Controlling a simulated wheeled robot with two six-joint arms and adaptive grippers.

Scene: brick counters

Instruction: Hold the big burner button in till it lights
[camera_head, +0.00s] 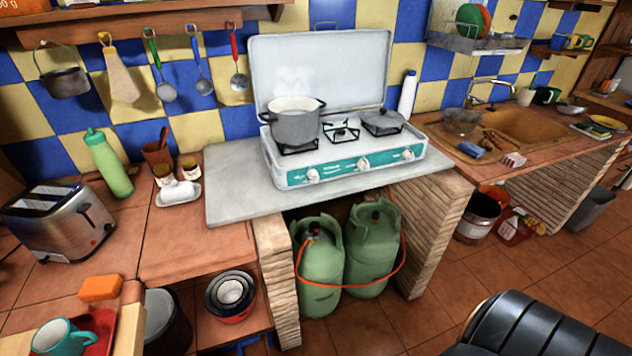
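A white camping stove (280,178) with a raised lid (320,65) stands on a grey slab. Its teal front panel carries three white knobs: left (313,175), middle (363,164) and right (407,155). The markings are too small to read, so I cannot tell which knob is the big burner's. A grey pot (296,125) sits on the left burner. I see no flame. Neither of my grippers is in view.
Two green gas bottles (321,265) with an orange hose (345,286) stand below the stove. A green bottle (110,165) and toaster (60,222) are at left. A white bottle (407,95) stands right of the lid. A black ribbed shape (545,325) fills the bottom right.

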